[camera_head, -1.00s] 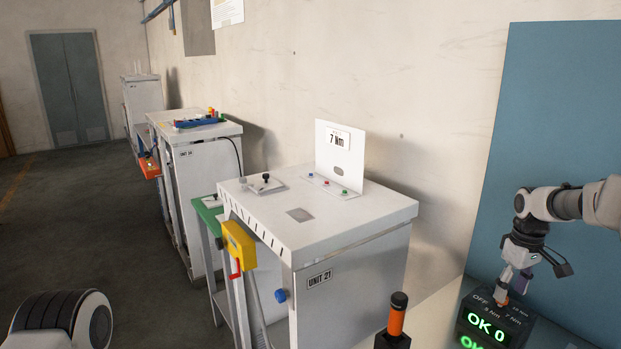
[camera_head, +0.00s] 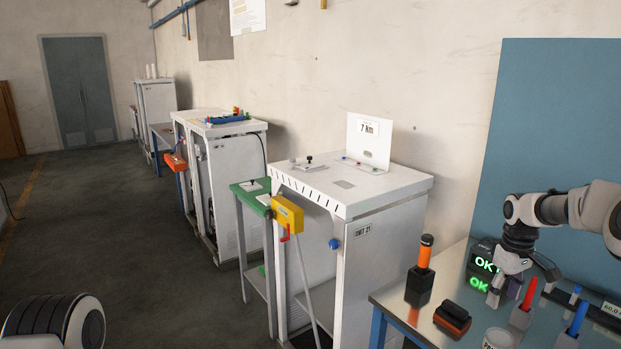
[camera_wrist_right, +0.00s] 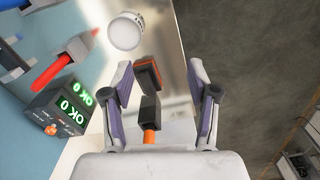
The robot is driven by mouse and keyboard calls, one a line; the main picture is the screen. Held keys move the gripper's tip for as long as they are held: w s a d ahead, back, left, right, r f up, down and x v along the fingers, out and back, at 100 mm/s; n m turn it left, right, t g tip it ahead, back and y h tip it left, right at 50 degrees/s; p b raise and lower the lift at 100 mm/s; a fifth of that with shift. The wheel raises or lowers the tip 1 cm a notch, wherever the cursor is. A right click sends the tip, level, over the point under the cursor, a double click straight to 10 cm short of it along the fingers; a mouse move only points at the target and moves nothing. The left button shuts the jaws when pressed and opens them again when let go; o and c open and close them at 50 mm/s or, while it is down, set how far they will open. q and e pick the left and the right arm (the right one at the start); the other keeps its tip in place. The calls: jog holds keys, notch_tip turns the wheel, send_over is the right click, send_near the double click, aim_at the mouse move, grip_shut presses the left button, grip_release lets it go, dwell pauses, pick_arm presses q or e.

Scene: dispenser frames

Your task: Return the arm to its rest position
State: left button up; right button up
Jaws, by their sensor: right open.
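My right arm reaches in from the right over the bench (camera_head: 440,272). Its gripper (camera_head: 507,291) points down in front of the black display box (camera_head: 482,257), partly covering its green "OK" readout. In the right wrist view the fingers (camera_wrist_right: 160,78) are spread apart with nothing held between them. Past them lie a black holder with an orange-handled tool (camera_wrist_right: 150,112) and an orange-and-black block (camera_wrist_right: 147,73). The display box (camera_wrist_right: 62,108) shows "OK 0" at left there. My left gripper is out of view; only a rounded arm link of mine shows at the lower left.
The orange-handled tool (camera_head: 425,251) stands in its holder, near the orange-and-black block (camera_head: 453,317). A red tool (camera_head: 528,296), a blue tool (camera_head: 578,319) and a white cup (camera_head: 497,339) are close to the gripper. The UNIT 21 cabinet (camera_head: 383,255) stands left of the bench.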

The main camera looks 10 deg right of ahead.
jog(key=a+f+n+g+b, duration=0.1)
jog(key=a+f+g, duration=0.15)
jog(key=f, duration=0.75)
jog(key=s+a+f+n+g+b, duration=0.1)
jog(key=s+a+f+b, duration=0.1)
jog(key=s+a+f, duration=0.7)
jog(key=s+a+f+n+g+b, duration=0.1)
jog(key=s+a+f+g, duration=0.1)
jog(key=s+a+f, duration=0.6)
jog(key=s+a+f+m+t+b, duration=0.15)
jog(key=s+a+f, duration=0.25)
jog(key=s, duration=0.6)
jog(key=s+a+f+m+t+b, duration=0.1)
jog(key=s+a+f+m+t, duration=0.3)
jog(key=s, duration=0.7)
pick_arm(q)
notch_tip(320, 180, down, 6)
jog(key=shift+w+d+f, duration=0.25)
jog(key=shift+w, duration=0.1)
pick_arm(e)
jog(key=shift+m, duration=0.25)
jog(key=w, duration=0.1)
jog(key=w+d, duration=0.1)
jog(key=w, duration=0.1)
jog(key=w+f, duration=0.1)
jog(key=shift+w+d, duration=0.2)
jog(key=shift+d, duration=0.1)
